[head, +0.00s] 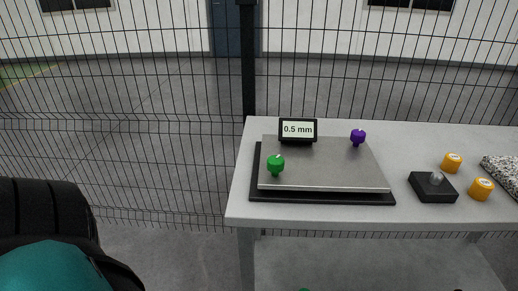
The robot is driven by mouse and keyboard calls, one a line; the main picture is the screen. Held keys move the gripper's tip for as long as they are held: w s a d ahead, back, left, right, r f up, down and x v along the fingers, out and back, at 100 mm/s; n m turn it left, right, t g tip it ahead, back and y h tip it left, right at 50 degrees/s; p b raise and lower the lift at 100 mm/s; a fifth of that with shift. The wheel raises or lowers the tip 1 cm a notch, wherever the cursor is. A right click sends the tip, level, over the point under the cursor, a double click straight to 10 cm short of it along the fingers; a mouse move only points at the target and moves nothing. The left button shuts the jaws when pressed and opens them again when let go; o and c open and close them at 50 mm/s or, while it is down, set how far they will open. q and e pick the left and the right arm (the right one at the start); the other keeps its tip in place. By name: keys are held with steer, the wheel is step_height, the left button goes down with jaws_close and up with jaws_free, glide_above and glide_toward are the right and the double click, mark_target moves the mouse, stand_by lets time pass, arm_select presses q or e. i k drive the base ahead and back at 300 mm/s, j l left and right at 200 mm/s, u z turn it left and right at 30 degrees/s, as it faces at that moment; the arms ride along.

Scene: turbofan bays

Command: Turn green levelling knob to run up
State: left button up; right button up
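The green levelling knob (276,163) stands on the front left part of a grey metal plate (325,172). A purple knob (358,136) stands at the plate's back right corner. The plate lies on a black base (300,198) on the table. A small display (298,130) behind the plate reads "0.5 mm". Neither of my grippers can be seen, so nothing shows at the green knob.
The light grey table (400,216) also holds a black block with a metal ball (433,187), two orange-yellow cylinders (452,162) and a speckled slab (505,172) at the right. A wire fence (160,125) with a dark post (248,75) stands behind.

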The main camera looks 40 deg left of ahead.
mark_target(275, 164)
steer(key=j, duration=1.8)
steer(key=k, duration=0.05)
